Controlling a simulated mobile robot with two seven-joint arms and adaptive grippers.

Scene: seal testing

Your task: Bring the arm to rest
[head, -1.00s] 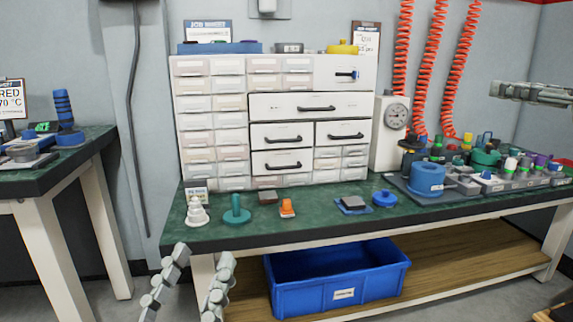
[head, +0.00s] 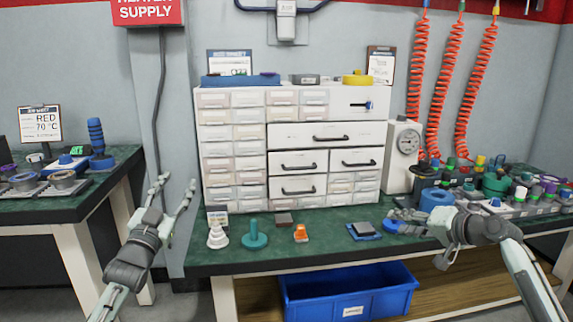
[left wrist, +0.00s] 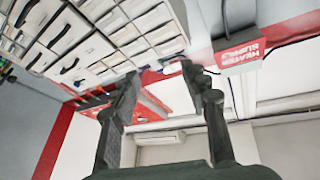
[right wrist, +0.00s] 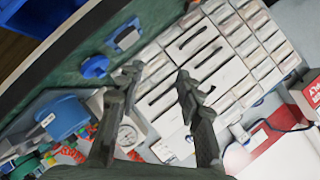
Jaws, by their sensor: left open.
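My left gripper (head: 176,186) is raised in front of the wall, left of the drawer cabinet, with its fingers pointing up. Its fingers stand apart and empty in the left wrist view (left wrist: 158,78). My right gripper (head: 418,236) is at the front of the green bench (head: 235,264), pointing left near a blue ring (head: 389,226) in the head view. In the right wrist view (right wrist: 157,80) its fingers are apart with nothing between them. I cannot tell whether it touches anything on the bench.
The drawer cabinet (head: 328,129) stands on the bench. A white cone (head: 217,237), a teal knob-like part (head: 255,236) and an orange part (head: 301,233) lie in front. A blue bin (head: 350,292) sits below. A side bench (head: 115,180) is at left.

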